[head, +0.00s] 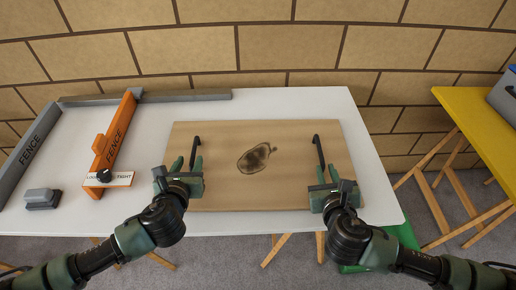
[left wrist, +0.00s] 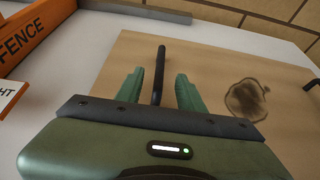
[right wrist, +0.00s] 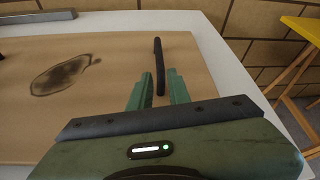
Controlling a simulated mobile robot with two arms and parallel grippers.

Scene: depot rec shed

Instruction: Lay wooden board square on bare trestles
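The wooden board (head: 230,190) lies flat on a white table, with a dark oval stain near its middle. It has a black bar handle near each side. My left gripper (head: 190,166) is at the left handle (left wrist: 160,62), its fingers spread on either side of it with clear gaps. My right gripper (head: 327,173) is at the right handle (right wrist: 158,55), which lies between its fingers. The gap there is narrower, with a thin space seeming to show beside the handle. The near handle ends are partly hidden by the grippers. Wooden trestle legs (head: 278,249) show below the table's front edge.
An orange fence (head: 118,130) and grey fence bars (head: 30,150) lie on the white table (head: 270,105) at left, with a grey block (head: 42,199). A yellow table (head: 470,110) on wooden trestles stands right. Something green (head: 408,236) is on the floor. A brick wall is behind.

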